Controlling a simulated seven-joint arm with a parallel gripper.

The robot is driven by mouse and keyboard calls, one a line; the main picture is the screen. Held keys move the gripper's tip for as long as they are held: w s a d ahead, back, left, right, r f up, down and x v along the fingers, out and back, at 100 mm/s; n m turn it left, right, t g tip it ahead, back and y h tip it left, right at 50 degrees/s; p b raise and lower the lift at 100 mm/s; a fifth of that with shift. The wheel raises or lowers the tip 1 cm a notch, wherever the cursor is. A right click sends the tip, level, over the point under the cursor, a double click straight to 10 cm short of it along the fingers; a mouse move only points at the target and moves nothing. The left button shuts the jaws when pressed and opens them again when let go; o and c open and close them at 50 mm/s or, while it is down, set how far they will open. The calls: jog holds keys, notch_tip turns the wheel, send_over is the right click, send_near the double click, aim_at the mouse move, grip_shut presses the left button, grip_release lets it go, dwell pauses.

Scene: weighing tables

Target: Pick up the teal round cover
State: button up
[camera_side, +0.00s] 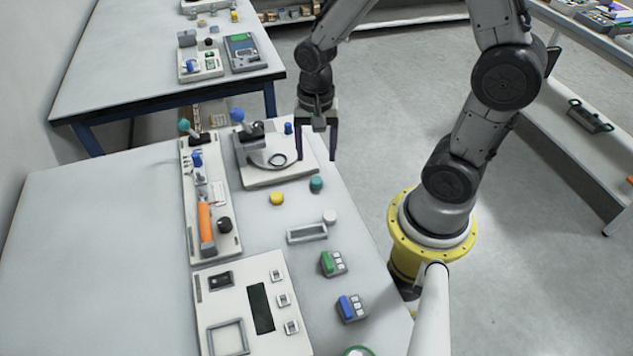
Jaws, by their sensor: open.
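The teal round cover (316,183) is a small disc-like piece lying on the white table, near its right edge. My gripper (316,157) is open and empty, fingers pointing down, with the two fingers spread apart. In the picture it appears just above and beyond the teal cover. Its exact height over the table is hard to tell from this one view. Nothing hides the cover.
A yellow round piece (277,198) and a white round piece (330,217) lie near the cover. A device with a blue knob (262,172) stands to the left. A grey rectangular frame (307,233) and a green-button box (333,263) lie nearer the camera.

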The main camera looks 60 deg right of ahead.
aim_at(317, 180)
notch_tip(317, 180, down, 8)
jog(key=shift+f, duration=0.1)
dwell(0.4)
jog(key=shift+c, duration=0.3)
grip_shut()
